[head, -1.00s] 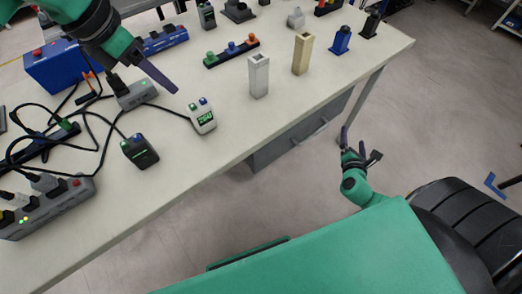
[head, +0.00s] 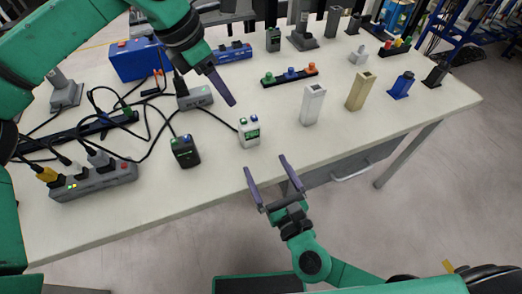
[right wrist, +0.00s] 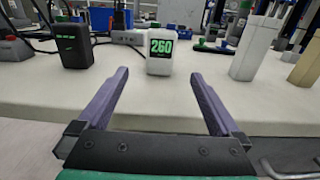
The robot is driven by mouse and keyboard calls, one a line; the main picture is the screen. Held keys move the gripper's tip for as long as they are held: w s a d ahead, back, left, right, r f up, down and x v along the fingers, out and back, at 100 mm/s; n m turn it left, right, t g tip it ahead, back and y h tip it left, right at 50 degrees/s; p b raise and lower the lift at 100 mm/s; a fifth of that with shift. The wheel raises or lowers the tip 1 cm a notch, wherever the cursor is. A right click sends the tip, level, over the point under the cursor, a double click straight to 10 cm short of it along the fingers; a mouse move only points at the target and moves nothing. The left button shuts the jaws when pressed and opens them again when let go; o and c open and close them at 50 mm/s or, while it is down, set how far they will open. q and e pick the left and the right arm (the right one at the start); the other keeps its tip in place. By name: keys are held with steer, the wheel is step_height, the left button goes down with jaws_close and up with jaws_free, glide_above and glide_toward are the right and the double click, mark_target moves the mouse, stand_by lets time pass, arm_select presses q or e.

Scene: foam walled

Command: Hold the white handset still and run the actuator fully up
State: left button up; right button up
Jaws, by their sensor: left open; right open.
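The white handset (head: 249,134) stands upright on the table near its front edge, with a green and a blue button on top. Its screen reads 260 in the right wrist view (right wrist: 160,52). A black cable runs from it to a grey box (head: 196,98). My right gripper (head: 267,164) is open and empty at the table's front edge, its fingers pointing towards the handset, apart from it; the handset shows between the fingers in the right wrist view. My left gripper (head: 228,94) is open and empty, above and behind the handset. I cannot tell which thing is the actuator.
A black handset (head: 185,151) stands left of the white one. A white post (head: 312,105) and a beige post (head: 360,92) stand to the right. A power strip (head: 95,183) and loose cables fill the left. A button bar (head: 289,76) lies behind.

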mark_target(252, 138)
steer(key=x, duration=1.2)
steer(key=shift+w+a+f, duration=0.1)
steer(key=shift+w, duration=0.3)
steer(key=c, duration=1.3)
arm_select(q)
steer(key=shift+c, duration=1.2)
arm_select(e)
steer(key=shift+c, duration=1.2)
arm_select(q)
jaws_close()
